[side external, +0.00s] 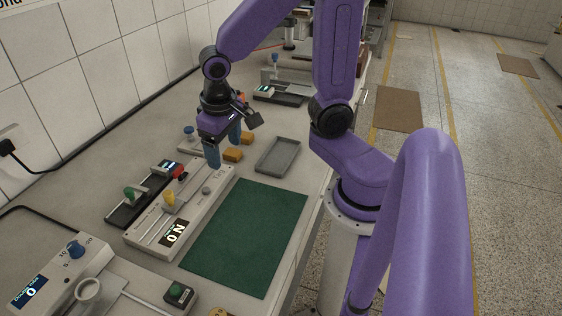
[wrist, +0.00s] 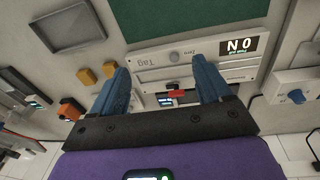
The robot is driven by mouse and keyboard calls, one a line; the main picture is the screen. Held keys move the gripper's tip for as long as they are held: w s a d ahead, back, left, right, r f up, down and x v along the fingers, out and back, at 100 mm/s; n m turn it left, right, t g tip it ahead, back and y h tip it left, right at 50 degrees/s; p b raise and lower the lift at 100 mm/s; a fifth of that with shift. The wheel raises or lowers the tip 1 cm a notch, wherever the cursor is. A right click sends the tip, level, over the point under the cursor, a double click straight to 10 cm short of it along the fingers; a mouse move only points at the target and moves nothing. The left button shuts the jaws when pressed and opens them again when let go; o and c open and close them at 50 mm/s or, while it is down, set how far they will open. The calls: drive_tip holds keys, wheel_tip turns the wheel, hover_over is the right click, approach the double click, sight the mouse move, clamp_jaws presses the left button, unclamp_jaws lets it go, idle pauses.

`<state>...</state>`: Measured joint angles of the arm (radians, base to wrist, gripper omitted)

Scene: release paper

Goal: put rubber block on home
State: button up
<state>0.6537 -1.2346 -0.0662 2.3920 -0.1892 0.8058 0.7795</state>
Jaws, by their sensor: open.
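No part is clearly readable as home, and I cannot tell for sure which piece is the rubber block. Two small orange-yellow blocks (side external: 233,155) (side external: 247,138) lie on the bench between the long grey tester and the grey tray. In the wrist view they show as a yellow block (wrist: 110,70) and an orange block (wrist: 88,76), left of the left finger. My gripper (side external: 224,153) is open and empty, pointing down near these blocks. In the wrist view its blue fingers (wrist: 162,70) are apart, with the tester between and beyond them.
The grey tester (side external: 210,207) has a display and a yellow knob. A black device (side external: 140,205) stands behind it. A green mat (side external: 248,232) and an empty grey tray (side external: 278,155) lie toward the bench's front edge. Another instrument (side external: 60,272) stands at lower left.

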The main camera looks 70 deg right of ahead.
drive_tip(key=s+a+r+n+y, duration=0.1)
drive_tip(key=s+a+r+n, duration=0.1)
drive_tip(key=s+n, duration=1.1)
drive_tip(key=shift+s+a+g+y, duration=0.3)
drive_tip(key=shift+s+a+g, duration=0.1)
drive_tip(key=shift+s+a, duration=0.35)
